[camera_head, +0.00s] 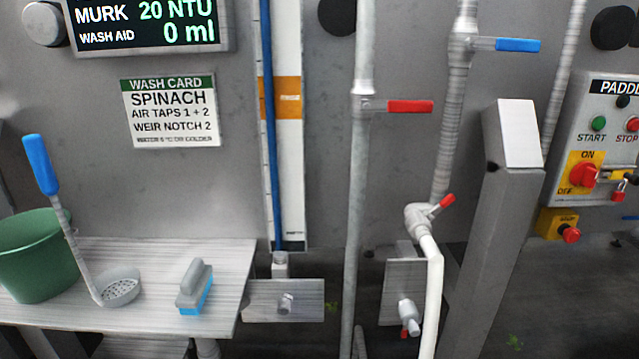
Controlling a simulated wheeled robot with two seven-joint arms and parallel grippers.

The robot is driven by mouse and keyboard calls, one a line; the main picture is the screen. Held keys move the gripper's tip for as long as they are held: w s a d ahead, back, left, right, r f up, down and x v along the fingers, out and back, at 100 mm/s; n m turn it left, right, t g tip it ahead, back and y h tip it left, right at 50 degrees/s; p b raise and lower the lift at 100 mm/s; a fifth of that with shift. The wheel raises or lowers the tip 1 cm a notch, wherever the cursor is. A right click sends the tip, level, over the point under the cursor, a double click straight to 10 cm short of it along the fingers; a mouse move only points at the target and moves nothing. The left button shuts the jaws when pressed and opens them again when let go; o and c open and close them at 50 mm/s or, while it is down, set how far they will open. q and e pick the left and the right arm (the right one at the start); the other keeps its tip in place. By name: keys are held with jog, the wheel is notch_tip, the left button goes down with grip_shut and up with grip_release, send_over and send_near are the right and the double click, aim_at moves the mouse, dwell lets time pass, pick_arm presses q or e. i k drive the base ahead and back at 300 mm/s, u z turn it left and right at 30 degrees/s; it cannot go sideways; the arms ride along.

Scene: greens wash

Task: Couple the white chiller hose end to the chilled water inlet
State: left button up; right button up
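A white hose (432,290) hangs from the grey pipe elbow with a small red lever (443,205), right of centre. It runs down out of the bottom of the picture, so its lower end is hidden. Left of the hose, a grey plate (404,275) carries a pale fitting (405,310) with a red tip. Neither gripper is in view.
A bench (150,255) at left holds a green bucket (38,255), a strainer ladle (118,287) and a brush (194,287). A vertical pipe with a red lever (405,106) and a slanted grey post (492,245) flank the hose. A paddle control box (600,140) is at right.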

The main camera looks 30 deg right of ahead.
aim_at(450, 198)
jog(key=z, duration=1.5)
jog(key=k, duration=0.3)
jog(key=u, duration=3)
jog(key=i, duration=0.1)
jog(key=z, duration=2.4)
jog(key=i, duration=0.85)
jog(key=z, duration=0.8)
